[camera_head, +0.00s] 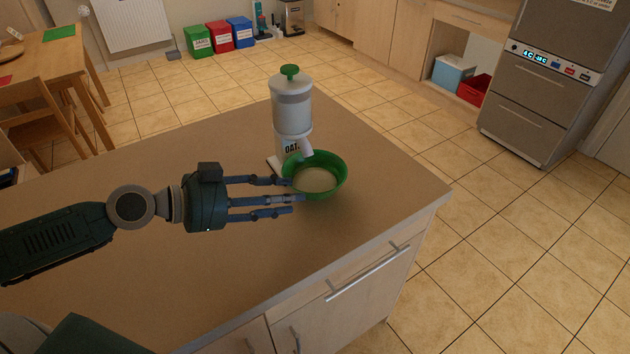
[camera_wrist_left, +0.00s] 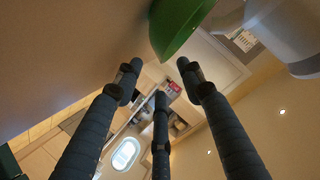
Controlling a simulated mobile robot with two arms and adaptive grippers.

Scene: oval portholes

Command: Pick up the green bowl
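The green bowl (camera_head: 340,188), with pale contents inside, stands upright on the counter at the foot of a dispenser. My left gripper (camera_head: 290,190) reaches in from the left, its three fingers spread and their tips at the bowl's left side. In the left wrist view the bowl (camera_wrist_left: 178,24) is at the top, just beyond the fingertips (camera_wrist_left: 160,75). The fingers are apart with nothing between them. I cannot tell whether a fingertip touches the bowl. My right gripper is not in view.
The white dispenser (camera_head: 293,105) with a green knob and a label stands right behind the bowl, its spout over the bowl's back rim. The brown counter (camera_head: 130,185) is otherwise clear. Its right edge (camera_head: 425,207) is not far from the bowl.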

